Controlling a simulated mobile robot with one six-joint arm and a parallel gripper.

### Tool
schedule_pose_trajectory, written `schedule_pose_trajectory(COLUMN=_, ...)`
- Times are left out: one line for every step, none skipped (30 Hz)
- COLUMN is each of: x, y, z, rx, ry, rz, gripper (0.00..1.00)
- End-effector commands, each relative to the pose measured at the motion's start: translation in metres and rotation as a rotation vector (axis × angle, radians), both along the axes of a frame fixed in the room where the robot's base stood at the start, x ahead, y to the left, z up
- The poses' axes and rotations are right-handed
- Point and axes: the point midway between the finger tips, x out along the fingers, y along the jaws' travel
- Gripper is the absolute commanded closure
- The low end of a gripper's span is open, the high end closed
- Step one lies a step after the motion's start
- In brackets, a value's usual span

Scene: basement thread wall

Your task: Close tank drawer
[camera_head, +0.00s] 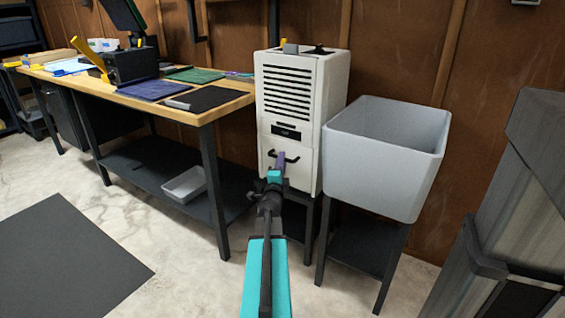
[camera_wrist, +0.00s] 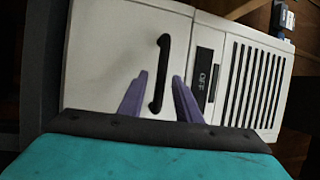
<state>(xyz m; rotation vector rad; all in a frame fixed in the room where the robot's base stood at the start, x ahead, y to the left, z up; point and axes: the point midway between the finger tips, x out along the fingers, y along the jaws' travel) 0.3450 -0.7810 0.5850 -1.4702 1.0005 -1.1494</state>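The tank drawer (camera_head: 270,170) is the lower front panel of a white upright unit with a slatted grille. Its black bar handle (camera_head: 291,159) is partly covered by my gripper in the head view. In the wrist view, the drawer front (camera_wrist: 105,55) and handle (camera_wrist: 161,70) are close ahead. I cannot tell how far the drawer stands out. My gripper (camera_wrist: 159,77) is open, with its two purple fingers apart, one on each side of the handle. Contact with the handle cannot be made out. In the head view, my gripper (camera_head: 281,160) is at the handle.
A grey tub (camera_head: 385,155) on a dark stand is right of the unit. A wooden workbench (camera_head: 205,115) with mats and tools is left, with a light bin (camera_head: 184,186) on its lower shelf. The concrete floor (camera_head: 180,265) in front is open, with a dark mat (camera_head: 65,260).

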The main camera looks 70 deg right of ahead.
Motion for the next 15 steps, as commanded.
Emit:
schedule_pose_trajectory(x=-0.001, y=0.004, z=0.000, rx=0.000, ry=0.000, rz=0.000, gripper=0.69)
schedule_pose_trajectory(x=-0.002, y=0.007, z=0.000, rx=0.000, ry=0.000, rz=0.000, gripper=0.69)
schedule_pose_trajectory(x=-0.002, y=0.010, z=-0.001, rx=0.000, ry=0.000, rz=0.000, gripper=0.69)
schedule_pose_trajectory(x=-0.003, y=0.012, z=-0.001, rx=0.000, ry=0.000, rz=0.000, gripper=0.69)
schedule_pose_trajectory(x=-0.004, y=0.015, z=-0.001, rx=0.000, ry=0.000, rz=0.000, gripper=0.69)
schedule_pose_trajectory(x=-0.004, y=0.019, z=-0.002, rx=0.000, ry=0.000, rz=0.001, gripper=0.69)
schedule_pose_trajectory(x=-0.005, y=0.022, z=-0.002, rx=0.000, ry=0.000, rz=0.001, gripper=0.69)
schedule_pose_trajectory(x=-0.006, y=0.025, z=-0.003, rx=0.000, ry=0.001, rz=0.001, gripper=0.69)
schedule_pose_trajectory(x=-0.006, y=0.030, z=-0.004, rx=0.001, ry=0.001, rz=0.001, gripper=0.69)
schedule_pose_trajectory(x=-0.007, y=0.033, z=-0.004, rx=0.001, ry=0.001, rz=0.001, gripper=0.69)
schedule_pose_trajectory(x=-0.008, y=0.036, z=-0.005, rx=0.001, ry=0.001, rz=0.001, gripper=0.69)
schedule_pose_trajectory(x=-0.009, y=0.040, z=-0.005, rx=0.001, ry=0.001, rz=0.001, gripper=0.69)
schedule_pose_trajectory(x=-0.010, y=0.043, z=-0.006, rx=0.001, ry=0.001, rz=0.001, gripper=0.69)
schedule_pose_trajectory(x=-0.010, y=0.046, z=-0.006, rx=0.000, ry=0.001, rz=0.001, gripper=0.69)
schedule_pose_trajectory(x=-0.011, y=0.050, z=-0.007, rx=0.000, ry=0.001, rz=0.001, gripper=0.69)
